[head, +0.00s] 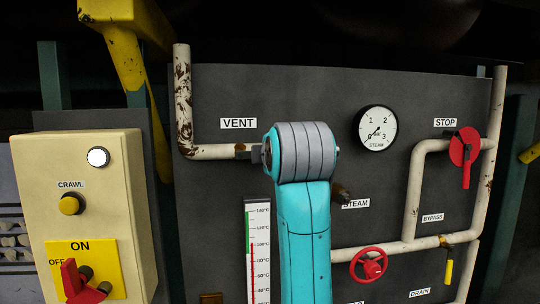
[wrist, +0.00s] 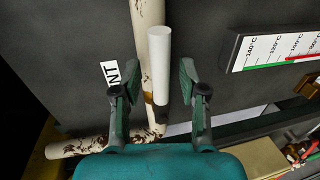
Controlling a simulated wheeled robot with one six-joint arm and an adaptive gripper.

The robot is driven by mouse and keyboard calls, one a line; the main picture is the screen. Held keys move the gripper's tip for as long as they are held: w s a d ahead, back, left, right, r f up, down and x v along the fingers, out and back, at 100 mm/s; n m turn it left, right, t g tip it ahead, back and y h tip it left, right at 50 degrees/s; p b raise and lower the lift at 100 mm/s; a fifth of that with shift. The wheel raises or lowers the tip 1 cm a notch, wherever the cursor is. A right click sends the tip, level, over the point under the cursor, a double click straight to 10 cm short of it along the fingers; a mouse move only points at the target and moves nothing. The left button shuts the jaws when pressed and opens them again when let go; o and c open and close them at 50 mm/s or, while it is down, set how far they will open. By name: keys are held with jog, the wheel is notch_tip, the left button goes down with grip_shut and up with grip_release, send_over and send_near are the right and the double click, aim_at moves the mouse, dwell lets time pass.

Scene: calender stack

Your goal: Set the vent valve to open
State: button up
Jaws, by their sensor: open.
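The VENT label (head: 238,123) is on the dark panel, above a rusty cream pipe (head: 215,152) that runs right and passes behind my arm. In the head view my arm hides the vent valve and most of my gripper. In the wrist view my gripper (wrist: 159,76) is open, with one finger on each side of a plain white bar (wrist: 159,62), which looks like the valve's handle. The bar is between the fingers with gaps on both sides. The rusty pipe (wrist: 147,20) runs behind it, nearly parallel. Part of the VENT label (wrist: 110,73) shows beside the left finger.
A thermometer strip (head: 257,235) is just left of my arm, below the pipe. A gauge (head: 375,128), red STOP handle (head: 465,150) and red handwheel (head: 369,264) are to the right. A cream control box (head: 100,170) stands at left.

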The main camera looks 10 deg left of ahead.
jog(key=v, duration=1.2)
jog(key=shift+f, duration=0.1)
